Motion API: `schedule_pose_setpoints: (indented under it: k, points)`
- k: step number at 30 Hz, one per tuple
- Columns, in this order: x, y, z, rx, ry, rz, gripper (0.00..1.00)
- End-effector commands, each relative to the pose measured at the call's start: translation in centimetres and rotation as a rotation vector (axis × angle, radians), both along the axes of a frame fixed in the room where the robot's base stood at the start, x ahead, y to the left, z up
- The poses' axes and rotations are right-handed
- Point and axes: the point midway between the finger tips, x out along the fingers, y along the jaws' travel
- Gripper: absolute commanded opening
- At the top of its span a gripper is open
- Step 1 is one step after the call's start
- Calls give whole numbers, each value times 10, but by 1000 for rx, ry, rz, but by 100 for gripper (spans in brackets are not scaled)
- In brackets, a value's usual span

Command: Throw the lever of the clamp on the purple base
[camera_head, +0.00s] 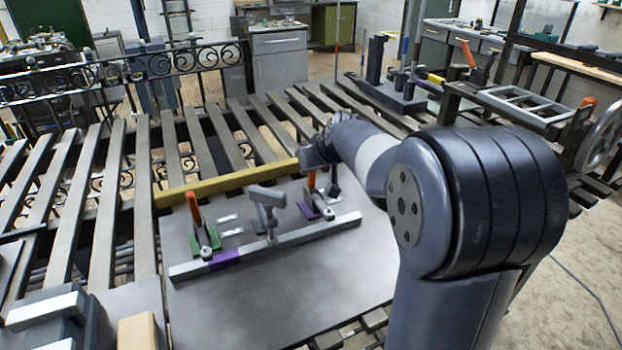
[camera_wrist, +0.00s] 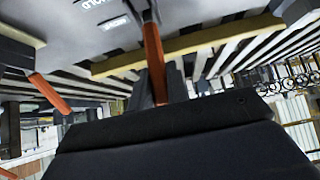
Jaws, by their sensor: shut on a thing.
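The clamp on the purple base (camera_head: 309,211) stands at the right of the grey plate, in the head view. Its orange lever (camera_head: 311,180) points upward; the lever also shows in the middle of the wrist view (camera_wrist: 153,50). My gripper (camera_head: 312,168) is at the top of this lever and shut on it; in the wrist view the dark fingers (camera_wrist: 159,88) lie on both sides of the orange handle. My wrist and gripper partly hide the clamp's upper end. A second clamp on a green base (camera_head: 207,241), with an upright orange lever (camera_head: 193,207), stands to the left.
A metal bar (camera_head: 290,238) with a purple section (camera_head: 224,258) lies along the plate (camera_head: 260,290). A grey bracket (camera_head: 267,207) stands between the clamps. A yellow bar (camera_head: 220,187) runs behind them. Slatted rails surround the plate.

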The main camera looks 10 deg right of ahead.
Motion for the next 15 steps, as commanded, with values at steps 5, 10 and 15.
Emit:
schedule_pose_setpoints:
  k: [5,10,15]
  points:
    - [-6,-1,-8,12,-64,-1,0]
    - [-11,-2,-8,21,-108,-1,0]
    - [-14,-3,-7,27,-137,-1,0]
